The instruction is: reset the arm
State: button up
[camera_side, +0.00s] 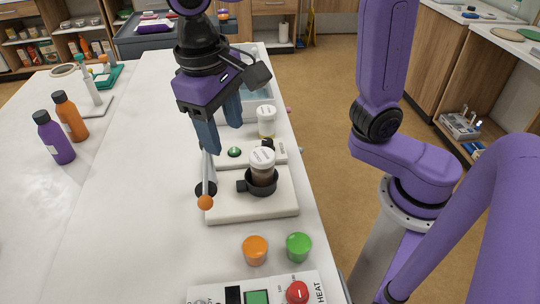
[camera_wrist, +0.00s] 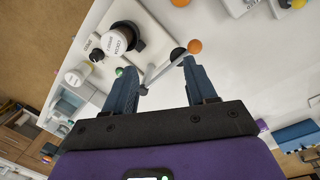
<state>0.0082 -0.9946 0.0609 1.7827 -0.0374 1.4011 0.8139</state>
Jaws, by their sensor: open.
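A slim grey lever arm (camera_side: 208,172) with an orange ball end (camera_side: 205,202) lies along the left side of a white device base (camera_side: 270,208). A dark round spot sits near the ball. My gripper (camera_side: 223,139) is open and empty, pointing down above the far end of the lever. In the wrist view, the lever (camera_wrist: 163,66) crosses the gap between my fingertips (camera_wrist: 159,66); I cannot tell whether it lies between or below them. A brown jar with a white lid (camera_side: 262,160) stands in a black ring holder (camera_side: 243,186) on the base. A green button (camera_side: 234,152) sits behind it.
A white-lidded jar (camera_side: 266,121) and a blue tray (camera_side: 262,106) stand behind the device. Orange (camera_side: 255,249) and green (camera_side: 299,246) caps and a control box (camera_side: 230,295) are in front. Purple (camera_side: 54,138) and orange (camera_side: 70,116) bottles stand left. The table's left middle is clear.

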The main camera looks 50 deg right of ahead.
jog(key=s+d+f+n, duration=0.4)
jog(key=s+d+n, duration=0.1)
jog(key=d, duration=0.4)
jog(key=s+d+f+n+y, duration=0.1)
jog(key=s+d+f+n, duration=0.4)
jog(key=s+d, duration=0.3)
jog(key=shift+s+d+f+n+y, duration=0.15)
jog(key=shift+s+d+n+y, duration=0.15)
jog(key=shift+d, duration=0.4)
